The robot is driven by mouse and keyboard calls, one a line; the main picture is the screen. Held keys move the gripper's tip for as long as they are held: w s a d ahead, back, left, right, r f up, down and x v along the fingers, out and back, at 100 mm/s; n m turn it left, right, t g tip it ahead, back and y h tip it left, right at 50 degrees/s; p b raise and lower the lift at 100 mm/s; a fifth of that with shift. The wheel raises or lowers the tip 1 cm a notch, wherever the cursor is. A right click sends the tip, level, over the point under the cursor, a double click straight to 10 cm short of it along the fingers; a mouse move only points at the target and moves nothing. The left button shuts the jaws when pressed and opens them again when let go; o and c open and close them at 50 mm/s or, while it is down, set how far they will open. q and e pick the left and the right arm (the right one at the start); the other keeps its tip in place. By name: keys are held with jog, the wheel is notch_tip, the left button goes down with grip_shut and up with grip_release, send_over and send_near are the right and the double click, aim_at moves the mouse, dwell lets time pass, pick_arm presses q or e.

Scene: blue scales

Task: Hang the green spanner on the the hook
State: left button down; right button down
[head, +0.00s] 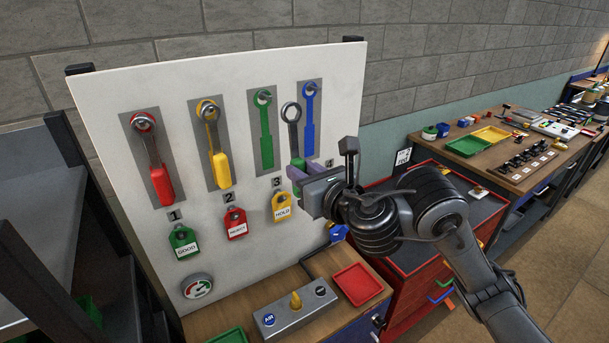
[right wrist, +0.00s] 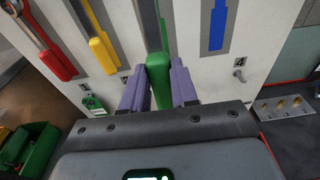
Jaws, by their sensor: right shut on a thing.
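My right gripper (head: 303,172) is shut on the green spanner, its purple fingers around the green handle. The spanner (head: 291,135) is upright in front of the white board (head: 240,60), grey ring end up. In the head view its ring appears between the green outline (head: 266,140) and the blue outline (head: 309,125), right of and a little below the hook (head: 265,97) over the green outline. The ring is not on that hook. In the right wrist view the green handle (right wrist: 159,62) rises between the fingers (right wrist: 158,88). My left gripper is not in view.
A red spanner (head: 160,175) and a yellow spanner (head: 219,165) hang at the left. Tags hang below, including a yellow one (head: 281,207). A control box (head: 290,312) and red tray (head: 357,284) stand on the bench. A red cabinet (head: 400,245) is at the right.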

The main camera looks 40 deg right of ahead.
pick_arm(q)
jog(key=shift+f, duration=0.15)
pick_arm(e)
jog(key=shift+r+t, duration=0.15)
jog(key=shift+t, duration=0.45)
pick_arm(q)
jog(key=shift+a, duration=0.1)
pick_arm(e)
jog(key=shift+w+a, duration=0.1)
